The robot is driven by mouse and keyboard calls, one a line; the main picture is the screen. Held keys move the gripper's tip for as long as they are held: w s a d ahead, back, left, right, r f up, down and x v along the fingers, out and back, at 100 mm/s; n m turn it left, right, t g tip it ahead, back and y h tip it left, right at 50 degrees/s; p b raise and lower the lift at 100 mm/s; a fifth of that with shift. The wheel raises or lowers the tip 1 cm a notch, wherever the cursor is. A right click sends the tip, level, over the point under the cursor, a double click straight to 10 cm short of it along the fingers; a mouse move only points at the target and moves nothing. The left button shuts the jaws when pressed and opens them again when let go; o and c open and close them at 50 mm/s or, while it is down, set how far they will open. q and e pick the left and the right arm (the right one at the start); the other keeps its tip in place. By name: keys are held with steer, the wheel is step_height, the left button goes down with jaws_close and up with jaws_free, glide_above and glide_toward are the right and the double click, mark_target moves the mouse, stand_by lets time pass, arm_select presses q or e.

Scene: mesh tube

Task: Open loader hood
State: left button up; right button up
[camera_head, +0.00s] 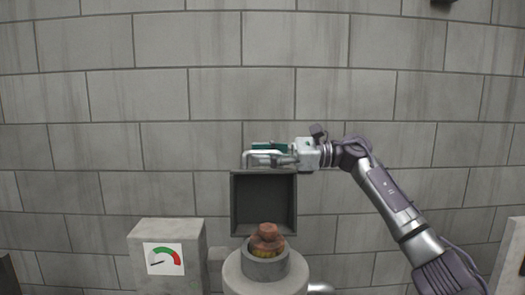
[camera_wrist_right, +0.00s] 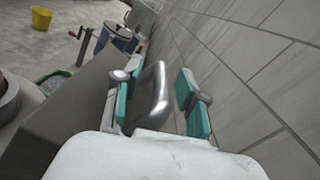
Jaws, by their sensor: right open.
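The loader hood (camera_head: 264,203) is a dark grey square lid that stands upright behind the round loader opening (camera_head: 264,270), with its hollow inner side facing me. A bent metal handle (camera_head: 247,156) sits at its top edge. My right gripper (camera_head: 268,150) comes in from the right at that edge. In the right wrist view the handle (camera_wrist_right: 158,95) stands between the two teal fingers, which are open and spread on either side of it. The hood's grey panel (camera_wrist_right: 70,105) is left of them. My left gripper is out of view.
Reddish-brown lumps (camera_head: 267,237) are heaped in the opening. A grey box with a dial gauge (camera_head: 165,259) stands to the left. A block wall (camera_head: 345,40) is close behind the hood. The right wrist view shows a yellow bucket (camera_wrist_right: 41,18) on the floor.

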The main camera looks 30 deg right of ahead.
mark_target(264, 171)
steer(key=shift+f, duration=0.1)
jaws_close()
steer(key=shift+s, duration=0.1)
steer(key=s+a+n+b, duration=0.1)
steer(key=s+r+n+b, duration=0.1)
steer(key=s+b, duration=0.1)
steer(key=s+a+r+n+b, duration=0.1)
steer(key=s+n+b, duration=0.1)
steer(key=shift+a+r, duration=0.15)
steer(key=shift+a, duration=0.15)
steer(key=shift+s+r, duration=0.15)
